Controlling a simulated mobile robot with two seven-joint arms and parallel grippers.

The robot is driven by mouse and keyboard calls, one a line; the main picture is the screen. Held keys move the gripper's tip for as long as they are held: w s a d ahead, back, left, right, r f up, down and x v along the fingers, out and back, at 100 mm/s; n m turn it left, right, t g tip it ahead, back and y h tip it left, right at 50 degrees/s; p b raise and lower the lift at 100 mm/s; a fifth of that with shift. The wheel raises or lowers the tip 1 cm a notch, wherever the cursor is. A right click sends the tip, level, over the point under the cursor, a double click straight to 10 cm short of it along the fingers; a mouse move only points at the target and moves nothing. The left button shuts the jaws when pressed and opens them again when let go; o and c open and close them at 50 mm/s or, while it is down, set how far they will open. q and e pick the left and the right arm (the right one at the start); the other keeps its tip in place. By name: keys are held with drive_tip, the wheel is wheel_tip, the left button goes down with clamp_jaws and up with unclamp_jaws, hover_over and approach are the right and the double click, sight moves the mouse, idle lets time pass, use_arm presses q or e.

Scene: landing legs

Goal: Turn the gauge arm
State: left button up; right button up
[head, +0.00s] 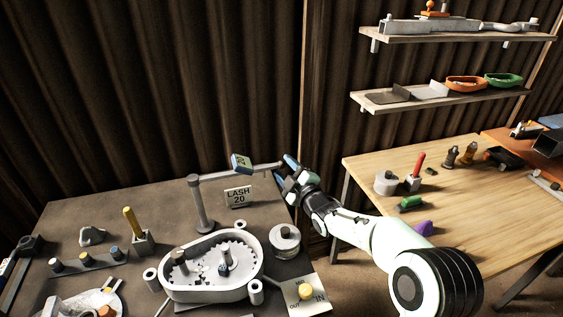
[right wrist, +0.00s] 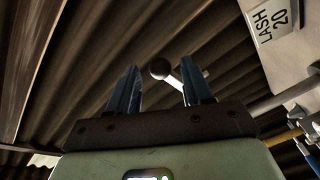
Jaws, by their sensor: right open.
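The gauge arm (head: 240,172) is a grey horizontal bar on top of an upright post (head: 201,205) at the back of the dark table. A small gauge display (head: 241,162) sits on the bar, and a sign reading LASH 20 (head: 238,197) stands below it. My right gripper (head: 287,168) is at the bar's right end. In the right wrist view its two blue fingers (right wrist: 160,88) are apart, with the bar's round knob (right wrist: 160,69) showing between and beyond them. I cannot tell whether either finger touches it. My left gripper is not in view.
A white gear housing (head: 212,268) stands at the front of the dark table, with a spool (head: 285,241) and a plate with a yellow knob (head: 305,292) to its right. A wooden table (head: 460,200) with tools is at right. Shelves (head: 440,100) hang above it.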

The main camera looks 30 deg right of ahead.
drive_tip(key=shift+w, duration=1.4)
drive_tip(key=shift+c, duration=0.3)
clamp_jaws()
drive_tip(key=shift+d+r, duration=0.1)
